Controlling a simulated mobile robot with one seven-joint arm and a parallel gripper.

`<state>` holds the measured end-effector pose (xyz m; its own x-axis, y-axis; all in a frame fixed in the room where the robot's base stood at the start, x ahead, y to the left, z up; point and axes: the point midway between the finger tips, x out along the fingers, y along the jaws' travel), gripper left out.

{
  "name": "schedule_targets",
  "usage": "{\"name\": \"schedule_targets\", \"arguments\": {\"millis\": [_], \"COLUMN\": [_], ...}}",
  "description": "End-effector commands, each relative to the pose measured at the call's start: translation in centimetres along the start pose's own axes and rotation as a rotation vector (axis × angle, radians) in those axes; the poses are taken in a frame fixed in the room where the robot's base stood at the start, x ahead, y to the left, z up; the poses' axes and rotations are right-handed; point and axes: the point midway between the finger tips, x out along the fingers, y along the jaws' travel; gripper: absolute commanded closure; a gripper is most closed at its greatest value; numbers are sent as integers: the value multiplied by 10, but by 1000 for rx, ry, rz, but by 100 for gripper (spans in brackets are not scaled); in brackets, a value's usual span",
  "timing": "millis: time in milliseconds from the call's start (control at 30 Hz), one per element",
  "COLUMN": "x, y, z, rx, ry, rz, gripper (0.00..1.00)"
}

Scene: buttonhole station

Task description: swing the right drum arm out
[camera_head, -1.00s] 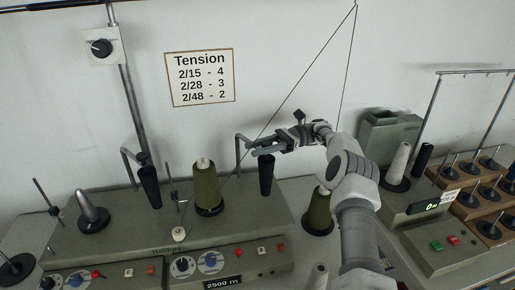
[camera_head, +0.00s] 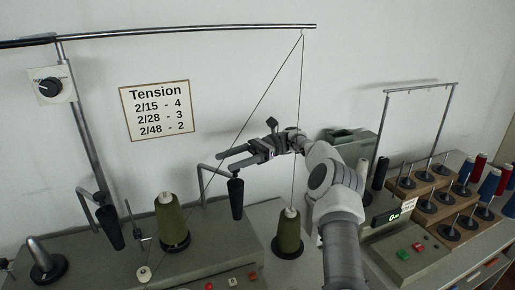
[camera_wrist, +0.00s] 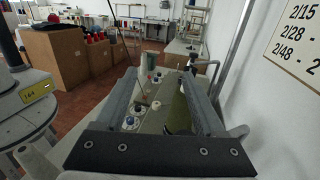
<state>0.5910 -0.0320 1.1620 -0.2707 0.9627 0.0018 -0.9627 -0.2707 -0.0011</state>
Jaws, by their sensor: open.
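The right drum arm is a bent grey rod with a black tapered drum (camera_head: 236,198) hanging at its end, in the head view. It stands between two green yarn cones on the winding machine. My gripper (camera_head: 222,161) is open and empty, just above the drum and the rod's bend, with its fingers pointing left. I cannot tell whether it touches the rod. In the wrist view the open fingers (camera_wrist: 160,77) frame the machine top and part of a green cone. The left drum arm (camera_head: 108,226), also with a black drum, stands further left.
One green cone (camera_head: 172,222) stands left of the right drum, another (camera_head: 289,234) right of it. Thin threads run up to the overhead rail (camera_head: 200,33), close to my gripper. A tension sign (camera_head: 157,110) hangs on the wall behind. Spool racks (camera_head: 440,208) stand at the right.

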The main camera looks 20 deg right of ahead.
Motion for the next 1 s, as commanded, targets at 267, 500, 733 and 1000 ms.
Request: {"name": "schedule_targets", "arguments": {"millis": [267,500,733,1000], "x": [-30,-46,-53,-54], "y": [31,50,57,58], "z": [28,42,47,48], "rx": [-2,0,0,1], "ry": [-3,-2,-1,1], "rz": [-1,1,1,2], "gripper": [28,28,28,28]}}
